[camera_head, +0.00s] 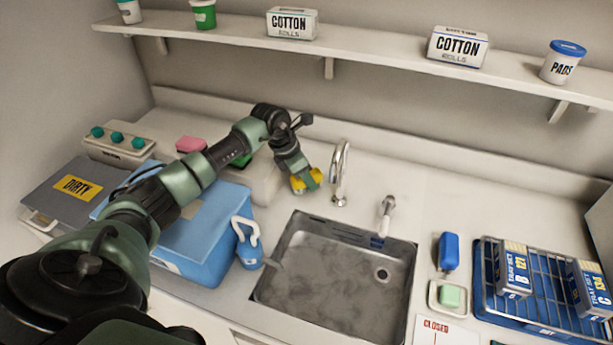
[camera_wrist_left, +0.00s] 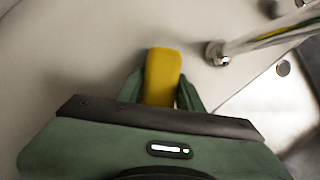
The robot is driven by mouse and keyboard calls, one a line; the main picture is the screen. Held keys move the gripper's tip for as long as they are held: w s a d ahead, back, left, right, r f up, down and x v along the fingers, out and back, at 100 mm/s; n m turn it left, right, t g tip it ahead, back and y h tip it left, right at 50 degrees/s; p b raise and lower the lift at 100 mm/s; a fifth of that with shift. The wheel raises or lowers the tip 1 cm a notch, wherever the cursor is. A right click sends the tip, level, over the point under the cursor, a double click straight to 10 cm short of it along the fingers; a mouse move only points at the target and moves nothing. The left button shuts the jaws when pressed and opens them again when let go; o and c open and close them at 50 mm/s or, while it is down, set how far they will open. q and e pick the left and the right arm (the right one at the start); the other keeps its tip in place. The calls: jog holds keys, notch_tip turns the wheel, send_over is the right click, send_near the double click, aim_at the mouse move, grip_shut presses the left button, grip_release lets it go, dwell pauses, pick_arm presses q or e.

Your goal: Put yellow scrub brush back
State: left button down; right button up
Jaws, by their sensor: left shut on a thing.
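The yellow scrub brush (camera_head: 304,181) is held by my left gripper (camera_head: 306,182) behind the sink's left side, left of the faucet. In the left wrist view the yellow brush (camera_wrist_left: 162,74) sits between the two green fingers of my left gripper (camera_wrist_left: 160,88), which is shut on it. Whether the brush touches the counter I cannot tell. My right gripper is not in view.
The faucet (camera_head: 340,174) stands right of the brush, behind the metal sink (camera_head: 290,259). A blue cooler box (camera_head: 205,248) stands left of the sink. A blue brush (camera_head: 448,252), a green sponge on a dish (camera_head: 449,296) and a blue rack tray (camera_head: 489,259) lie right. A pink block (camera_head: 191,144) is at the back left.

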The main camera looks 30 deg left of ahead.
pick_arm(q)
jog(key=shift+f, duration=0.1)
jog(key=c, duration=0.9)
grip_release()
jog(key=shift+r, duration=0.2)
jog(key=shift+s+a+r, duration=0.15)
jog(key=shift+a+r, duration=0.05)
jog(key=shift+r, duration=0.15)
jog(key=b+v, duration=0.2)
jog(key=v, duration=0.9)
jog(key=shift+d+r, duration=0.1)
